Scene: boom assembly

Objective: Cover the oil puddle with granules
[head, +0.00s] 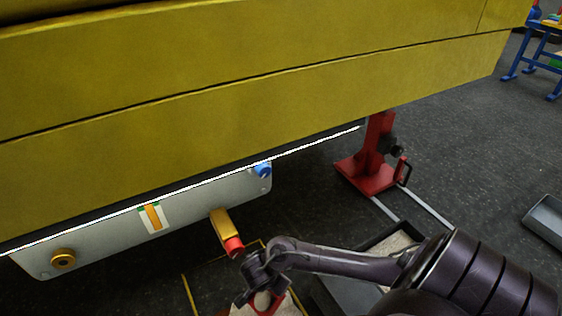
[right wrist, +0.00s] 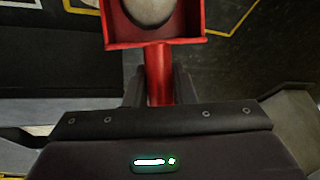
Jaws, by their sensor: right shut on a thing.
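My right gripper (head: 258,276) is shut on the red handle of a scoop (right wrist: 158,75). The scoop's square red pan lies beyond my fingers in the right wrist view, with a rounded pale heap of granules (right wrist: 150,10) in it. In the head view the scoop (head: 266,302) shows at the bottom edge, partly behind my gripper, under the machine's side. A dark tray of pale granules (head: 395,244) stands on the floor to the right, partly behind my right arm. I cannot make out the oil puddle clearly. My left gripper is out of view.
A large yellow boom (head: 250,90) hangs across the top. Below it is a grey panel (head: 100,245) with a yellow-and-red handle (head: 224,230). A red stand (head: 370,170) stands right of it. Yellow floor lines (head: 188,293) show near the scoop. Another grey tray (head: 545,220) is far right.

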